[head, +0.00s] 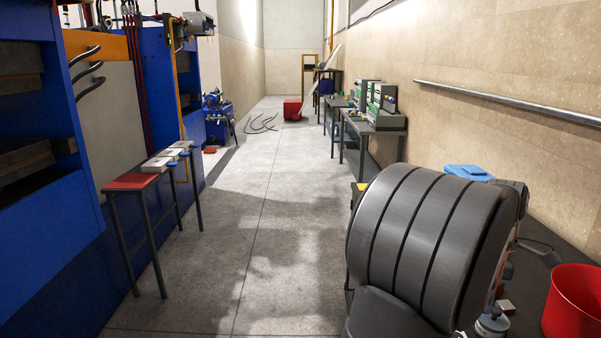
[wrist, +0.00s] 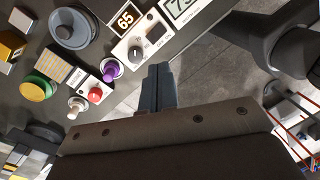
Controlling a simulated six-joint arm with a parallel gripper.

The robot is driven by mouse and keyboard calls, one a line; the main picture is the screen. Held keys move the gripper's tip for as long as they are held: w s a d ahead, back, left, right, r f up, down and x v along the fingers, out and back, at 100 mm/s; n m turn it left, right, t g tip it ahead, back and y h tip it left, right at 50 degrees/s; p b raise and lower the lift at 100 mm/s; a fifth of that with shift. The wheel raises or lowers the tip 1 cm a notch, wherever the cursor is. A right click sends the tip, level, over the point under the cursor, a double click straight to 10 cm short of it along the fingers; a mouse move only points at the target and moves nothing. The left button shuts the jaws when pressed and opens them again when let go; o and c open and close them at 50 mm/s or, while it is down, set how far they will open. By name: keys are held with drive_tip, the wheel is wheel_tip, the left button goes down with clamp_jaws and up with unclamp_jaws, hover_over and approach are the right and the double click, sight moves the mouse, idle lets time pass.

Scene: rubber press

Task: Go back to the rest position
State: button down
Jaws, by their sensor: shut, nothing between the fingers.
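My gripper (wrist: 157,90) shows in the wrist view with its two dark fingers together and nothing held between them. The fingers appear clear of the controls. The gripper is not visible in the head view.
A blue press (head: 75,255) stands at the left with a red-topped stand (head: 131,181) in front. A red bucket (head: 577,305) and a blue container (head: 467,172) are at the right. Benches (head: 372,127) line the right wall. The central floor (head: 262,200) is clear; a red box (head: 292,109) lies far back.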

drive_tip(key=shift+w+a+f+m, duration=0.1)
drive_tip(key=shift+w+m, duration=0.05)
drive_tip(key=shift+m, duration=2)
drive_tip(key=shift+w+d+m, duration=0.1)
drive_tip(key=shift+w+m, duration=0.1)
drive_tip(key=shift+m, duration=1.9)
drive_tip(key=shift+w+a+f+m, duration=0.1)
drive_tip(key=shift+w+m, duration=0.05)
drive_tip(key=shift+m, duration=2)
